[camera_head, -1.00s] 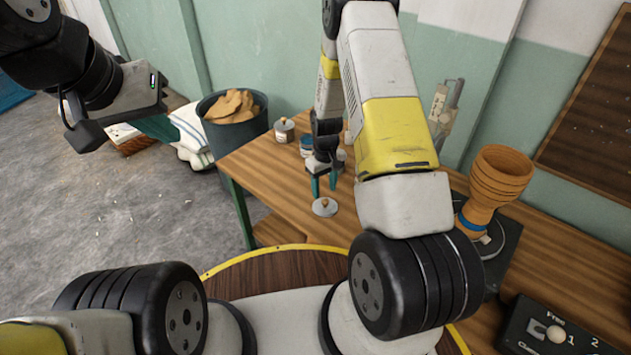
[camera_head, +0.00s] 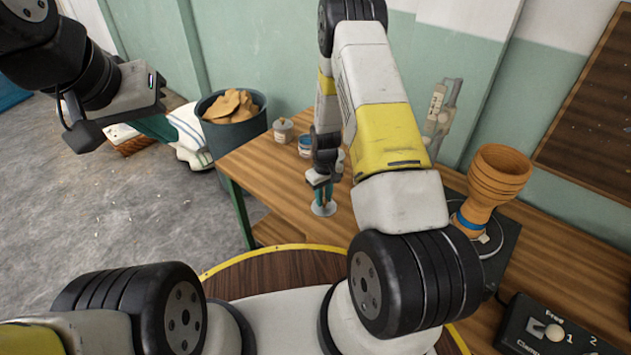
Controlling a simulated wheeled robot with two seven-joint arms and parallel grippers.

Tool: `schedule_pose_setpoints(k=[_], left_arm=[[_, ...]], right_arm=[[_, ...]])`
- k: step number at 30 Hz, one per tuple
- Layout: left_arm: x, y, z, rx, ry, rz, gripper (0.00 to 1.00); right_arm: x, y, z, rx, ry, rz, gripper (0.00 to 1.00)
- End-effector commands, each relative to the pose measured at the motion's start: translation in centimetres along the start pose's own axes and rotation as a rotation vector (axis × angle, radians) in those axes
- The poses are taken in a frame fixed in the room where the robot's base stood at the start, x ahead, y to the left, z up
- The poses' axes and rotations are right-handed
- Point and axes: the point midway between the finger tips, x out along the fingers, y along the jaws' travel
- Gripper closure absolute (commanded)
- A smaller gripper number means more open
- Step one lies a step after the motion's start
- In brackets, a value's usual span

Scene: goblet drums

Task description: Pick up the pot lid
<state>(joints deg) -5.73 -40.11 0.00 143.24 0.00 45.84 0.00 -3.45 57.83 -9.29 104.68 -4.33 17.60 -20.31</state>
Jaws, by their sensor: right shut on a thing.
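The pot lid (camera_head: 324,210) is a small, pale, round disc low over the wooden table, near its front edge. My right gripper (camera_head: 322,192) points down from above, its teal fingers shut on the lid's knob. The fingers hide the knob, and I cannot tell whether the lid touches the table. My left arm's dark wrist end (camera_head: 88,132) is at the upper left, far from the lid.
A lidded jar (camera_head: 283,131) and a small blue-white jar (camera_head: 305,146) stand behind the gripper. An orange goblet drum (camera_head: 490,185) stands at the right by a control box (camera_head: 550,328). A bin (camera_head: 238,130) stands left of the table (camera_head: 262,172).

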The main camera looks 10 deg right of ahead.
Motion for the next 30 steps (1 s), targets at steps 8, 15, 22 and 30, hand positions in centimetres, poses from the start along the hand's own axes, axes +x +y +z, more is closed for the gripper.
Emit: schedule_pose_setpoints(k=[8,15,22,30], left_arm=[[0.0,0.0,0.0,0.0,0.0,0.0,1.0],[0.0,0.0,0.0,0.0,0.0,0.0,1.0],[0.0,0.0,0.0,0.0,0.0,0.0,1.0],[0.0,0.0,0.0,0.0,0.0,0.0,1.0]], right_arm=[[-0.4,0.0,0.0,0.0,0.001,0.0,1.0],[-2.8,0.0,-0.1,0.0,0.003,0.001,1.0],[-3.9,-1.6,3.4,-0.001,-0.004,-0.002,1.0],[-4.6,-4.6,9.8,-0.002,-0.003,-0.001,1.0]])
